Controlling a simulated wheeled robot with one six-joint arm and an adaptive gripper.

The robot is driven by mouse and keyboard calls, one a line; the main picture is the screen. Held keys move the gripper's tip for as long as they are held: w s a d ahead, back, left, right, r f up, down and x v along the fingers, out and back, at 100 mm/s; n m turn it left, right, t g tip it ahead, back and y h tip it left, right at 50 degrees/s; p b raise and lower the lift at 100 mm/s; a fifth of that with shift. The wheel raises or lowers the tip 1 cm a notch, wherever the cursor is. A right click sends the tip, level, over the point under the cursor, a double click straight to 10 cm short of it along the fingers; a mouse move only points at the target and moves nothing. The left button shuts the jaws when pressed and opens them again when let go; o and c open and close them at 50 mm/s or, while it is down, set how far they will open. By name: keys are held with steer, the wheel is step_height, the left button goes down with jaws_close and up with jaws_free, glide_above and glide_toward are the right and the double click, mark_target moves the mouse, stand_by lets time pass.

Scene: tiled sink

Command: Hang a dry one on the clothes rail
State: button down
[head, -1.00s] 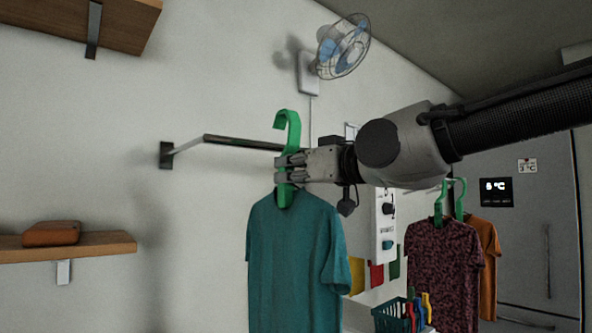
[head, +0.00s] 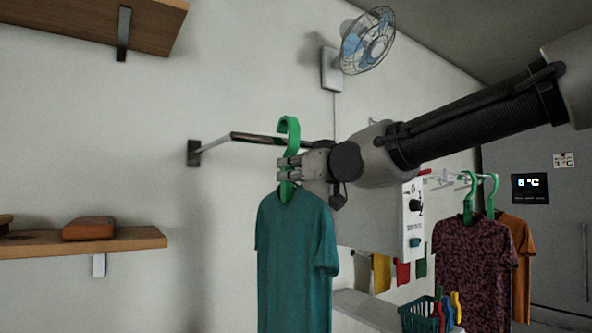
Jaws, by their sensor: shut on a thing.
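My gripper (head: 289,168) is shut on the green hanger (head: 291,128), below its hook. A teal T-shirt (head: 296,262) hangs upright from this hanger. The clothes rail (head: 262,138) is a dark bar on a wall bracket at the left of the hook. The hanger's hook stands at about the rail's height in the picture and overlaps it. I cannot tell whether the hook touches the rail or is in front of it. My gripper and arm hide the rail's right part.
A maroon patterned shirt (head: 468,265) and an orange shirt (head: 516,262) hang on green hangers at the right. A basket (head: 418,316) with coloured items is below. A wall fan (head: 366,42) is above. Wooden shelves (head: 130,240) are at the left. The wall between shelf and shirt is clear.

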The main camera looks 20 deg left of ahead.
mark_target(287, 184)
steer(key=shift+x, duration=1.1)
steer(key=shift+d+f, duration=0.1)
steer(key=shift+f, duration=1.35)
steer(key=c, duration=1.5)
jaws_free()
steer(key=shift+c, duration=0.2)
